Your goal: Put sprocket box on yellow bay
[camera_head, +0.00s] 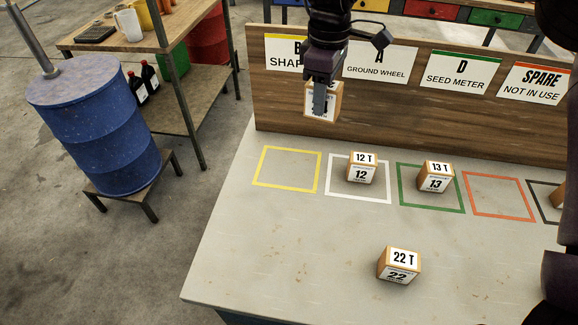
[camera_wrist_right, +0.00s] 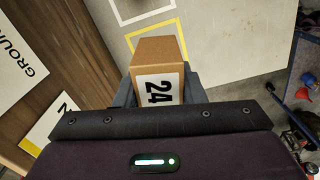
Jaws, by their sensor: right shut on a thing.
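My right gripper (camera_head: 322,104) is shut on a sprocket box (camera_head: 323,117), a small orange-brown box with a white label, held in the air in front of the wooden board. In the right wrist view the box (camera_wrist_right: 158,52) sits between the two fingers (camera_wrist_right: 158,88) and its label reads 24. The yellow bay (camera_head: 288,169) is an empty yellow outline on the bench, below and a little left of the held box. Its outline (camera_wrist_right: 182,32) also shows past the box in the right wrist view. My left gripper is not in view.
Boxes 12 T (camera_head: 361,169) and 13 T (camera_head: 436,177) stand in the white and green bays. Box 22 T (camera_head: 399,264) stands on the open bench front. The red bay (camera_head: 499,195) is empty. The sign board (camera_head: 340,110) rises behind the bays. A blue barrel (camera_head: 95,130) stands left.

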